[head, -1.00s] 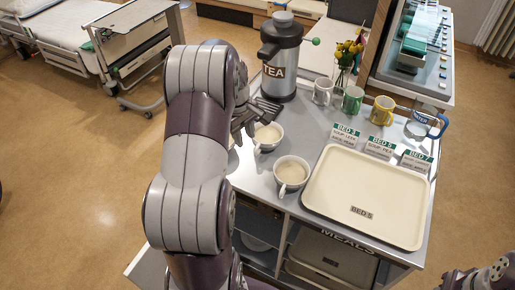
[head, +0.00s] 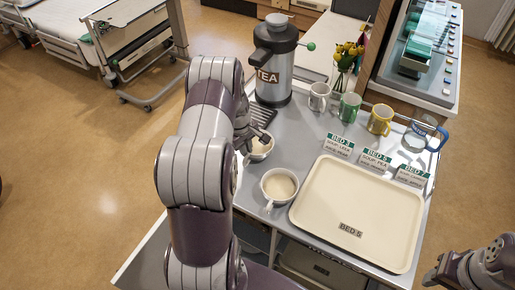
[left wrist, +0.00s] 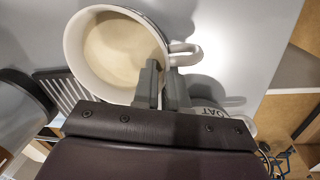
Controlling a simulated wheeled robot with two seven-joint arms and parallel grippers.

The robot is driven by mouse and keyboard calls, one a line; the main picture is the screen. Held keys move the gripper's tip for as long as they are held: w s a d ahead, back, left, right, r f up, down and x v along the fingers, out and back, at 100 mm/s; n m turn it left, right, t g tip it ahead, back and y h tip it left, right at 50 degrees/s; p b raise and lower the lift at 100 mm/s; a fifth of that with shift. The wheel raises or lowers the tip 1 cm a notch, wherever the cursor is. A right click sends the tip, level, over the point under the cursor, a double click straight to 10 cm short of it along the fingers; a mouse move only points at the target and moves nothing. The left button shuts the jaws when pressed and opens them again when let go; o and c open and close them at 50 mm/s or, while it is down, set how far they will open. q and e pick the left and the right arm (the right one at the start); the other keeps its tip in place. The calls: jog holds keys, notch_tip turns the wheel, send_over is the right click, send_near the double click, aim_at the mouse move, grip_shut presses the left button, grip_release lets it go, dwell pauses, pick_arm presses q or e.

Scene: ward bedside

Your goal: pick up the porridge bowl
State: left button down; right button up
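Two white bowls with handles and pale contents stand on the grey trolley top in the head view, the rear bowl (head: 261,148) by the drip tray and the nearer bowl (head: 279,186). I take the rear one as the porridge bowl; it fills the upper left wrist view (left wrist: 115,50). My left gripper (left wrist: 163,72) has its fingers close together across that bowl's rim beside the handle, one inside and one outside, and appears shut on it. The head view partly hides this left gripper (head: 245,138) behind my arm. My right gripper (head: 434,274) is at the lower right, away from the bowls.
A cream BED 5 tray (head: 350,230) lies right of the bowls. A TEA urn (head: 273,75) stands behind. Several mugs, bed cards (head: 375,160) and a flower vase (head: 343,75) line the back. A white item lettered OAT (left wrist: 210,128) is close to the left gripper.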

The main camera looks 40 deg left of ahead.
pick_arm(q)
jog(key=shift+s, duration=0.25)
jog(key=shift+w+r, duration=0.1)
jog(key=shift+w+r, duration=0.1)
jog(key=shift+r, duration=0.1)
jog(key=s+d+r+b, duration=0.4)
jog(key=s+d+r, duration=0.4)
jog(key=r, duration=0.2)
jog(key=shift+s+d+r, duration=0.15)
jog(key=shift+s+r, duration=0.05)
jog(key=shift+r, duration=0.05)
